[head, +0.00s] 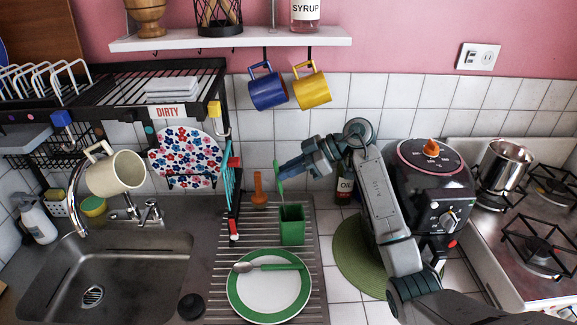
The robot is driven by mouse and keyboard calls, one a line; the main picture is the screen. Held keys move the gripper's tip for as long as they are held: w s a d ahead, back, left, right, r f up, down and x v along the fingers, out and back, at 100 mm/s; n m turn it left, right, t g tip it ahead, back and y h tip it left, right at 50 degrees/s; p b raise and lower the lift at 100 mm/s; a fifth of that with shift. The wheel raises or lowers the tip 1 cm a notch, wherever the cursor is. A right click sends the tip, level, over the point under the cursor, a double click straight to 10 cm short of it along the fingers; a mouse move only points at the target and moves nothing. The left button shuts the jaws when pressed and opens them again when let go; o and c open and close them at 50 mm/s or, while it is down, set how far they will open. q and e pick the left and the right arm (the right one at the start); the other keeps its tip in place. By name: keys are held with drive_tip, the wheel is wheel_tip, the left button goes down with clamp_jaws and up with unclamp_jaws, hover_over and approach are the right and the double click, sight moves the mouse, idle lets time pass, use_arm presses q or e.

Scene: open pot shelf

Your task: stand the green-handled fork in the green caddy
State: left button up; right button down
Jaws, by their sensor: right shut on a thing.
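The green caddy (292,226) stands upright on the ribbed drainer, behind the plate. My right gripper (281,172) reaches in from the right, above and slightly left of the caddy. It is shut on the green-handled fork, whose green handle (279,179) shows upright at the jaws. The fork's lower end hangs down near the caddy's rim; it is thin, and I cannot tell whether it is inside the opening. My left gripper is not in view.
A green-rimmed plate (268,299) carries a green-handled spoon (270,266). A black rack (233,200) stands left, a dark bottle (344,188) and black cooker (433,185) right. Mugs (311,86) hang above.

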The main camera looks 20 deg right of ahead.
drive_tip(key=shift+f+b, duration=0.3)
drive_tip(key=shift+f, duration=2.1)
drive_tip(key=shift+f, duration=0.1)
drive_tip(key=shift+f, duration=0.9)
drive_tip(key=c, duration=1.4)
unclamp_jaws()
drive_tip(key=shift+o, duration=0.2)
drive_tip(key=shift+r, duration=0.1)
